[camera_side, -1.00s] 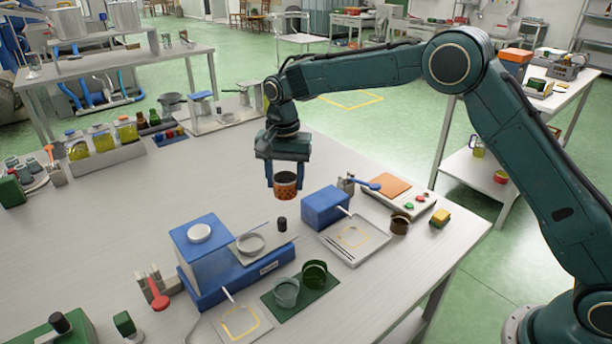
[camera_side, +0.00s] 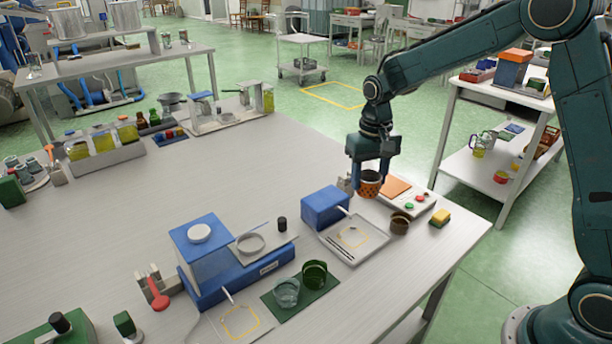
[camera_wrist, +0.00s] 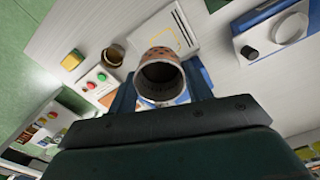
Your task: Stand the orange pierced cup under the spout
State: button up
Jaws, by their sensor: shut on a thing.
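My gripper (camera_side: 370,172) is shut on the orange pierced cup (camera_side: 370,187) and holds it upright, apparently above the bench, near the blue box (camera_side: 325,208). In the wrist view the cup (camera_wrist: 158,52) sits between the fingers of my gripper (camera_wrist: 162,90), its dark opening facing the camera. A small spout (camera_side: 344,211) juts from the blue box over a pale tray (camera_side: 352,261) with a yellow square marked on it. A second spout (camera_side: 228,295) on the larger blue machine (camera_side: 203,256) points over another yellow-marked pad (camera_side: 213,325).
A panel with an orange pad (camera_side: 396,187) and red and green buttons lies right of the cup. A brown cup (camera_side: 400,224) and a yellow block (camera_side: 440,217) stand near the bench's right edge. Two glasses stand on a green mat (camera_side: 317,300). The bench's middle is clear.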

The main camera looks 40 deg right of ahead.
notch_tip(320, 180, down, 10)
jog(key=shift+s+f, duration=0.15)
jog(key=shift+f, duration=0.05)
jog(key=shift+d+f, duration=0.1)
jog(key=shift+f, duration=0.05)
dwell(0.4)
jog(key=shift+f, duration=2.85)
jog(key=shift+w, duration=1.5)
jog(key=shift+w+f, duration=0.1)
jog(key=shift+f, duration=0.05)
jog(key=o, duration=1.2)
